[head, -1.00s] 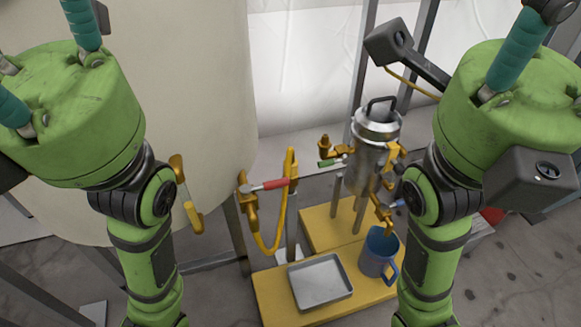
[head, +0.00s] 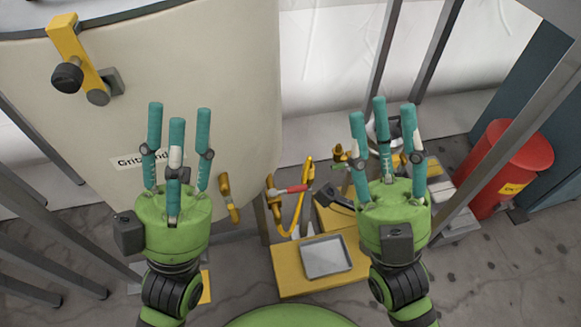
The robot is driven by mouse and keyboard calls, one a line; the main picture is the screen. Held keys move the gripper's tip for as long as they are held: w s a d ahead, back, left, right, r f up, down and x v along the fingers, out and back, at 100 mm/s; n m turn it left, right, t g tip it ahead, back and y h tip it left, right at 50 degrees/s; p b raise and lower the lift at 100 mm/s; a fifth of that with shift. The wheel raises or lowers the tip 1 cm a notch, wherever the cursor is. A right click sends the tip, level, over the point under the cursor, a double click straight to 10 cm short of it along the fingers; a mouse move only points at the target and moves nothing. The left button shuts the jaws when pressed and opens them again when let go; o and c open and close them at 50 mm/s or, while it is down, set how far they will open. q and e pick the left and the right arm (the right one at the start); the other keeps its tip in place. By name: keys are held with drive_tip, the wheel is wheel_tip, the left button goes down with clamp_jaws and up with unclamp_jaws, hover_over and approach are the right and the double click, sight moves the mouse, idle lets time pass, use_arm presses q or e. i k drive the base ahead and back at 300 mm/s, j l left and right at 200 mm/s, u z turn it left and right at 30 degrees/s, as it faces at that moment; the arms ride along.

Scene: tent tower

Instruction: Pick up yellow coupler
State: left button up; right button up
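I cannot tell for sure which part is the yellow coupler. One candidate is the yellow fitting (head: 274,198) at the low end of a curved yellow hose (head: 299,215), beside a red-handled valve (head: 292,189). Another is a yellow pipe piece (head: 229,197) on the tank's lower side. My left gripper (head: 178,112) is open and empty, its teal fingers pointing up in front of the tank. My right gripper (head: 382,107) is open and empty, right of the hose, and hides most of the metal canister. Neither gripper appears to touch a yellow part.
The large cream tank (head: 215,75) fills the left, with a yellow bracket (head: 75,50) high on it. A metal tray (head: 326,257) sits on a yellow platform (head: 287,275). A red drum (head: 507,165) and grey frame posts stand at the right. Bare floor shows at lower right.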

sight(310, 177)
drive_tip(key=l+u, duration=0.1)
drive_tip(key=u, duration=0.65)
drive_tip(key=l+u, duration=0.1)
drive_tip(key=u, duration=0.3)
drive_tip(key=k+u, duration=0.1)
drive_tip(key=u, duration=0.25)
drive_tip(key=k+l+u, duration=0.1)
drive_tip(key=k+l, duration=0.65)
drive_tip(key=i+l, duration=0.2)
drive_tip(key=i, duration=0.2)
